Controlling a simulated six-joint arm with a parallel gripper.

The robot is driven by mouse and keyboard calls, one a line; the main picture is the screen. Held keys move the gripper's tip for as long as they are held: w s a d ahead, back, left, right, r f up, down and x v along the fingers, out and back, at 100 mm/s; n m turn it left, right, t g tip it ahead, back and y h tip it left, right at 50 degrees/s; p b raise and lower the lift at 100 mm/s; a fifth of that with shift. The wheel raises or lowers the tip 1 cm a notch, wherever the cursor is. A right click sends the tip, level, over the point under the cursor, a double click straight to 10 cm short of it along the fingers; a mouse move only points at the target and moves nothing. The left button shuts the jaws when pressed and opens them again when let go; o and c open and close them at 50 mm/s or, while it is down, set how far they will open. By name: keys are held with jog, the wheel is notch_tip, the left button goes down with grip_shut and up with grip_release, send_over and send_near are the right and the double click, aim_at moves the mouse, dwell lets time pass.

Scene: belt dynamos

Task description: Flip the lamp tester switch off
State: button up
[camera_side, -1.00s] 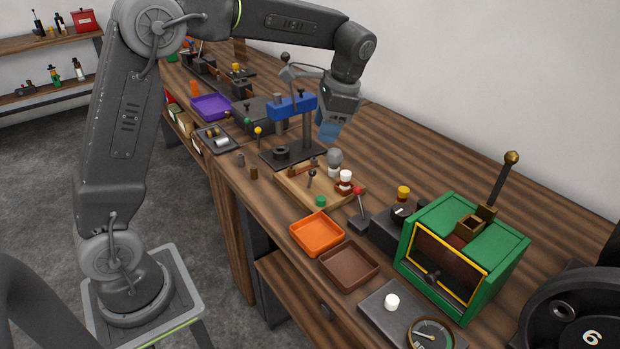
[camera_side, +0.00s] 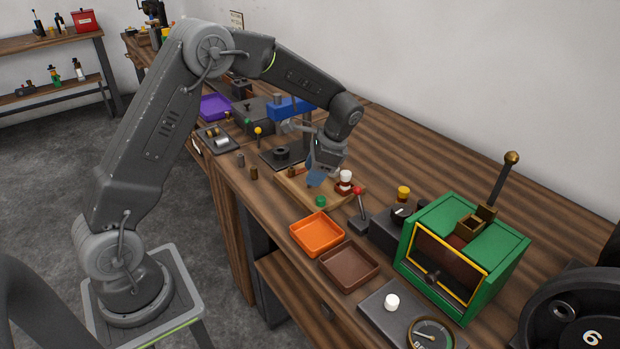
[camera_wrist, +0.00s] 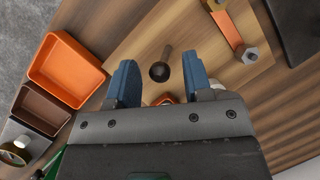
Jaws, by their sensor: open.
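A wooden board (camera_side: 290,193) on the bench carries a short dark lever with a ball end, which shows in the wrist view (camera_wrist: 160,70). I cannot tell for certain whether this lever is the lamp tester switch. My gripper (camera_side: 314,181) is low over the board, pointing down, with blue fingers. In the wrist view my gripper (camera_wrist: 160,78) is open and empty, and the lever's ball appears between and just beyond its fingertips. A copper-coloured strip with metal posts (camera_wrist: 229,30) lies on the board beside it. My gripper hides part of the board in the side view.
A red and white part (camera_side: 345,181) and a green knob (camera_side: 320,201) stand close to my gripper. A red-ball lever (camera_side: 359,205), a black box with a yellow lamp (camera_side: 400,212), orange (camera_side: 317,234) and brown (camera_side: 350,267) trays, and a green machine (camera_side: 470,255) lie nearer.

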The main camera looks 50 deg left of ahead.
jog(key=shift+x, duration=1.4)
jog(key=shift+c, duration=0.2)
